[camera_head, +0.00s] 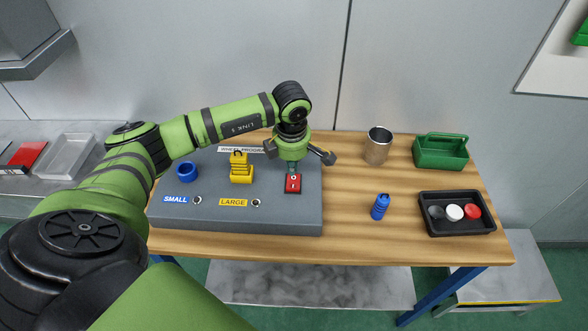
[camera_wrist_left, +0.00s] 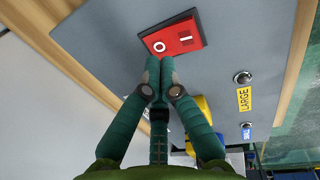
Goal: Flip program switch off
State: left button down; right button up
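The program switch (camera_head: 293,186) is a red rocker with white O and I marks, set in the top of the grey console at its right side. It also shows in the left wrist view (camera_wrist_left: 186,38). My left gripper (camera_head: 292,169) points down at the switch from its far side. In the left wrist view the gripper's fingertips (camera_wrist_left: 159,66) are together with nothing between them, close to the O end. I cannot tell whether they touch the switch or which side is pressed in. My right gripper is not in view.
The grey console (camera_head: 275,217) carries a blue ring (camera_head: 186,172), a yellow stepped piece (camera_head: 241,172) and SMALL and LARGE buttons. To the right are a metal cup (camera_head: 378,148), a green carrier (camera_head: 440,155), a blue part (camera_head: 380,207) and a black tray (camera_head: 455,228) with discs.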

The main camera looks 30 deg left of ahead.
pick_arm(q)
notch_tip(320, 180, up, 3)
jog(key=shift+w+a+f+p, duration=0.1)
jog(key=shift+w+a+p, duration=0.05)
jog(key=shift+p, duration=0.25)
jog(key=shift+w+d+r+b, duration=0.1)
jog(key=shift+d+r+b, duration=0.15)
jog(key=shift+r+b, duration=0.55)
notch_tip(320, 180, up, 7)
jog(key=b, duration=0.3)
send_over(294, 177)
jog(key=shift+w+a+r, duration=0.2)
jog(key=shift+a+r, duration=0.1)
jog(key=shift+r, duration=0.1)
jog(key=shift+a+f, duration=0.1)
